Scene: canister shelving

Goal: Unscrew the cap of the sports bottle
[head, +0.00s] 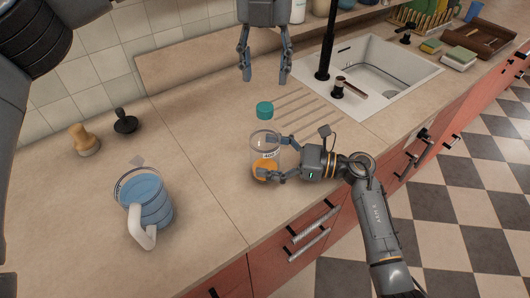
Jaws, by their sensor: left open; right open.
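The sports bottle (263,138) stands upright on the counter near its front edge. It has a clear body, orange near its base and a teal cap (264,108) on top. My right gripper (263,157) comes in from the right, open, with its fingers at the lower part of the bottle and partly hiding it. I cannot tell whether they touch it. My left gripper (265,78) is open and empty, pointing down, above the cap in the picture and apart from it.
A blue jug with a white handle (148,205) stands at the left front. A wooden stamp-like object (84,140) and a black one (125,121) stand near the wall. The sink (390,75) and black faucet (327,40) are at the right. Counter around the bottle's left is clear.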

